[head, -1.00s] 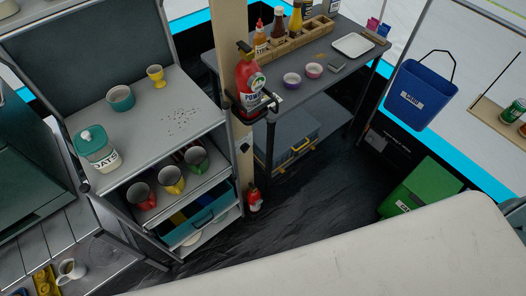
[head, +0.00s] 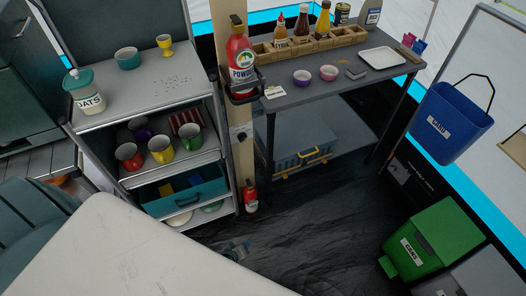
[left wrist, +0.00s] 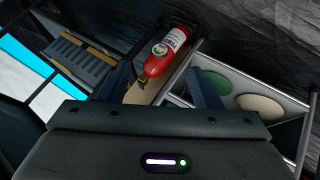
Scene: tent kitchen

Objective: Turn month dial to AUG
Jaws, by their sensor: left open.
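No month dial can be made out in the head view or the left wrist view. My left gripper (left wrist: 163,88) shows in the left wrist view with its two dark fingers apart and nothing held between them. Beyond the fingers a red extinguisher (left wrist: 166,52) is seen against a pale post, apart from the gripper.
A shelf unit (head: 97,110) with mugs and a blue drawer (head: 181,192) stands left of a post bearing a red extinguisher (head: 241,62). A dark table (head: 320,88) holds condiments.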

